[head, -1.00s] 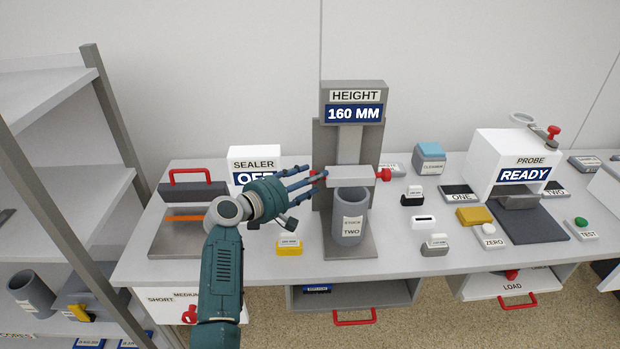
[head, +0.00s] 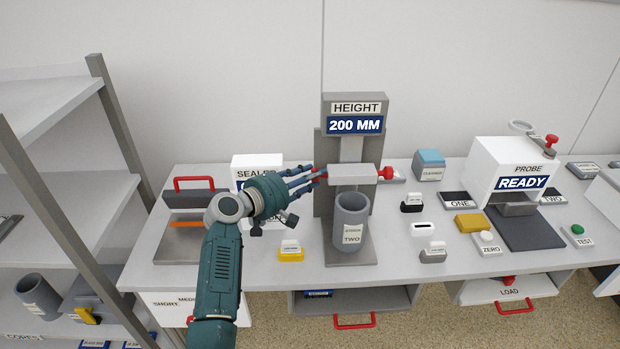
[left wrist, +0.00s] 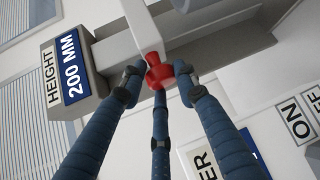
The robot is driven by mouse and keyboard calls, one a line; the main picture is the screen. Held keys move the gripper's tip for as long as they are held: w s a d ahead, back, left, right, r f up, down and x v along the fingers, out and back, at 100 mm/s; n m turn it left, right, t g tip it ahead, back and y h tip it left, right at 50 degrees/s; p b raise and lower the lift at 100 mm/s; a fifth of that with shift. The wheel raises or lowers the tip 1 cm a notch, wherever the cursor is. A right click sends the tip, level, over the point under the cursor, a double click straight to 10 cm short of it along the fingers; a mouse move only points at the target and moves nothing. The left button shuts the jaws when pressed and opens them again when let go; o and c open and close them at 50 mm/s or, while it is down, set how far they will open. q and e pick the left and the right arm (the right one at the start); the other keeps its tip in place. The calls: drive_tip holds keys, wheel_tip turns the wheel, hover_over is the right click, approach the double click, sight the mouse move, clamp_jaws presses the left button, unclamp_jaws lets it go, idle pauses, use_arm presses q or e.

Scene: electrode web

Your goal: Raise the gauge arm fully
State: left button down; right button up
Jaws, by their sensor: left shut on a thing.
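The height gauge (head: 323,150) stands on the bench, and its display (head: 355,125) reads 200 MM. Its light grey gauge arm (head: 353,174) sits across the column, above the rim of a grey cup (head: 350,222) labelled STOCK TWO. A red knob (head: 385,173) is at the arm's right end. My left gripper (head: 318,174) is shut on the red knob at the arm's left end. In the left wrist view my blue fingers surround that left red knob (left wrist: 158,70). My right gripper is not in view.
The sealer (head: 188,222) is left of the gauge, behind my left arm. A yellow-based block (head: 290,252) stands in front. Small blocks and the white probe box (head: 512,165) are to the right. An open drawer (head: 353,298) is below the bench. A shelf rack (head: 60,190) stands at far left.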

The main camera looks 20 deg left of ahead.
use_arm(q)
drive_tip(key=shift+d+r, duration=0.25)
drive_tip(key=shift+r, duration=0.45)
drive_tip(key=shift+f, duration=0.1)
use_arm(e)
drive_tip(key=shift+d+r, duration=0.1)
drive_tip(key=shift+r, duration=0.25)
use_arm(q)
drive_tip(key=c, duration=1.4)
unclamp_jaws()
drive_tip(key=shift+o, duration=0.2)
drive_tip(key=shift+s+d, duration=0.1)
drive_tip(key=shift+d, duration=0.1)
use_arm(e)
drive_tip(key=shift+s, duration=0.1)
use_arm(q)
drive_tip(key=v, duration=1.2)
